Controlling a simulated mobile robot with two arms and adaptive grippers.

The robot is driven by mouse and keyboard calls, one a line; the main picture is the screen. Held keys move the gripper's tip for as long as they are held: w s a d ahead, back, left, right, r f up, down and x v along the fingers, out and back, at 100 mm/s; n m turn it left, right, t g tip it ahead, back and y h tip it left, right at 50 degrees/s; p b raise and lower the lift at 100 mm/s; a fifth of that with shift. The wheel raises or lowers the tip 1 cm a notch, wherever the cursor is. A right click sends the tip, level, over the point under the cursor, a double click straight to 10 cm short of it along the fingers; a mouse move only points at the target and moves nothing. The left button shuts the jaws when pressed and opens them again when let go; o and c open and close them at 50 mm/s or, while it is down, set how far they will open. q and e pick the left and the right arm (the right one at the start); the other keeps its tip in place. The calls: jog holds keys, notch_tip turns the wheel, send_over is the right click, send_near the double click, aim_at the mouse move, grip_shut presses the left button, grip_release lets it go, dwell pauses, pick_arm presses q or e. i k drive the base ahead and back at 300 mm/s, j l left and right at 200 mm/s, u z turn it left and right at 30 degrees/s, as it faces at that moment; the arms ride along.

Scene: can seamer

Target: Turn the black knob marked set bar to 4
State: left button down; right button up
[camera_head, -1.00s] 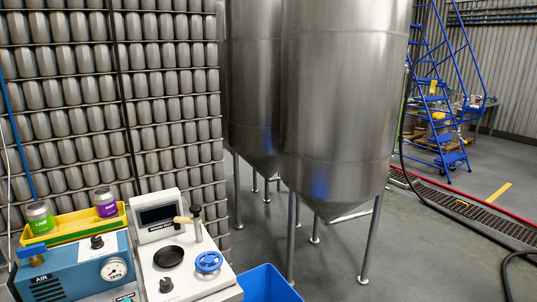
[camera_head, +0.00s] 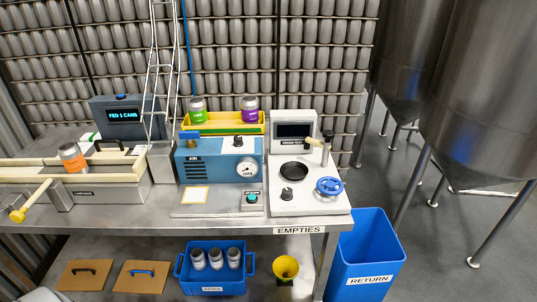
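A blue box marked AIR (camera_head: 210,168) stands on the steel bench. A black knob (camera_head: 238,141) sits at its upper right, above a round white dial gauge (camera_head: 247,167). A second black knob (camera_head: 287,194) is on the front of the white machine (camera_head: 310,203) to the right. The lettering at both knobs and the gauge reading are too small to read, so I cannot tell which is marked set bar. Neither of my grippers is in view.
A blue handwheel (camera_head: 329,186) is on the white machine. A yellow tray (camera_head: 225,128) with two cans is behind the blue box. A conveyor (camera_head: 90,180) with an orange-labelled can (camera_head: 73,157) is at left. A blue return bin (camera_head: 364,255) stands right of the bench.

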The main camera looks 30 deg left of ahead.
aim_at(237, 140)
jog(key=u, duration=1.25)
